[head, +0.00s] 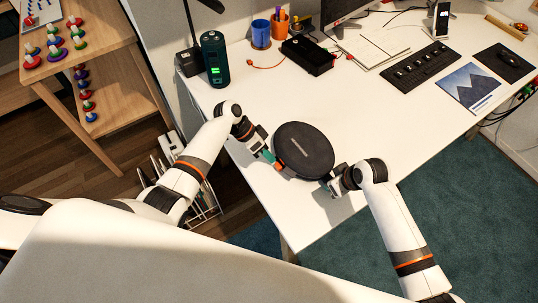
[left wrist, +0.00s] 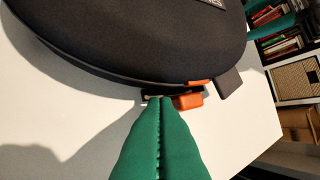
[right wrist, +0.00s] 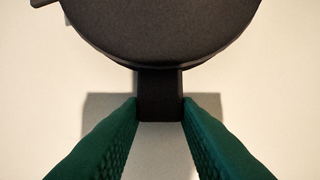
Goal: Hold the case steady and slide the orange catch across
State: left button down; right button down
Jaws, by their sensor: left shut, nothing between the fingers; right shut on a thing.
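The case (head: 303,150) is a dark, round, flat shell near the table's front edge. In the left wrist view, its orange catch (left wrist: 189,101) is on the rim, just right of my left fingertips. My left gripper (left wrist: 159,99) is shut with nothing between its green fingers; the tips are at the rim beside the catch, and I cannot tell if they touch it. My right gripper (right wrist: 160,104) is shut on a black tab (right wrist: 159,90) that sticks out of the case's edge.
The white table (head: 370,115) is clear around the case. A dark green cylinder (head: 214,60) stands at the back left, and a black box (head: 307,55) is behind the case. A keyboard (head: 421,66) and a picture card (head: 468,88) lie to the right.

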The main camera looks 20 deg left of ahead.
pick_arm(q)
jog(key=w+a, duration=0.2)
jog(key=a, duration=0.1)
jog(key=shift+w+a+r, duration=0.1)
jog(key=shift+a+r, duration=0.05)
jog(key=shift+r, duration=0.2)
jog(key=v, duration=0.9)
pick_arm(e)
jog(key=c, duration=1)
grip_release()
jog(key=shift+r, duration=0.1)
